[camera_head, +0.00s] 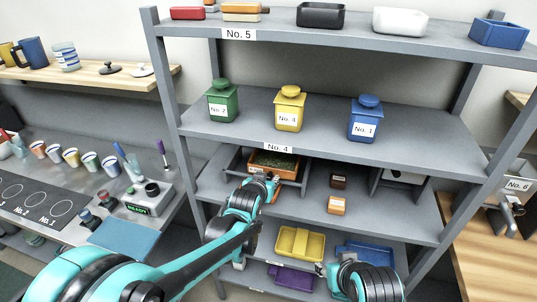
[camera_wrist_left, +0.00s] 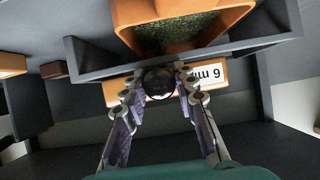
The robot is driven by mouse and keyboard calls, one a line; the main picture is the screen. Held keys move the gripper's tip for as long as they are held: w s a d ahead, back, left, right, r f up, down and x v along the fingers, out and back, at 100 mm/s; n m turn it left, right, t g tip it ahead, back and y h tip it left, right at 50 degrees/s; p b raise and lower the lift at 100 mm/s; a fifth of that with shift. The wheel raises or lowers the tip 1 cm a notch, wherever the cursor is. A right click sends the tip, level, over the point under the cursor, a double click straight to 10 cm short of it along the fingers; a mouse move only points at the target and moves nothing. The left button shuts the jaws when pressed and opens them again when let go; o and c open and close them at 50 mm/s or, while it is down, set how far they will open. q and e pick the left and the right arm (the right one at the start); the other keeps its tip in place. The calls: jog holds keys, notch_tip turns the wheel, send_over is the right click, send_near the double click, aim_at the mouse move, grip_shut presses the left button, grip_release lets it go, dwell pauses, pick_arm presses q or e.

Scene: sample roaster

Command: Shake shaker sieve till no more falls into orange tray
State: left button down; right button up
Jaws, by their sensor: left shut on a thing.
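The shaker sieve (camera_head: 273,164) is an orange box with green grains inside, set in a dark grey frame on the middle shelf. In the left wrist view the orange sieve (camera_wrist_left: 125,14) shows at the top, its grains spread inside. An orange front with a "6 mm" label (camera_wrist_left: 207,74) and a round black knob (camera_wrist_left: 159,82) lies below the frame edge. My left gripper (camera_head: 271,183) is shut on the black knob; its fingers (camera_wrist_left: 158,88) flank it. My right gripper (camera_head: 321,269) is low by the yellow tray; its opening is unclear. I cannot make out a separate orange tray beneath.
A yellow tray (camera_head: 300,243), a blue tray (camera_head: 365,252) and a purple tray (camera_head: 291,277) are on the lower shelves. Grey shelf boards and posts surround my left gripper.

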pick_arm(q)
jog(key=a, duration=0.1)
jog(key=w+a, duration=0.1)
jog(key=a, duration=0.3)
jog(key=shift+w+a, duration=0.2)
jog(key=shift+w, duration=0.2)
jog(key=d, duration=0.1)
jog(key=s+d, duration=0.1)
jog(key=d, duration=0.3)
jog(key=shift+s+d, duration=0.25)
jog(key=shift+s, duration=0.15)
jog(key=a, duration=0.2)
jog(key=w+a, duration=0.1)
jog(key=a, duration=0.2)
jog(key=shift+w+a, duration=0.3)
jog(key=shift+w, duration=0.1)
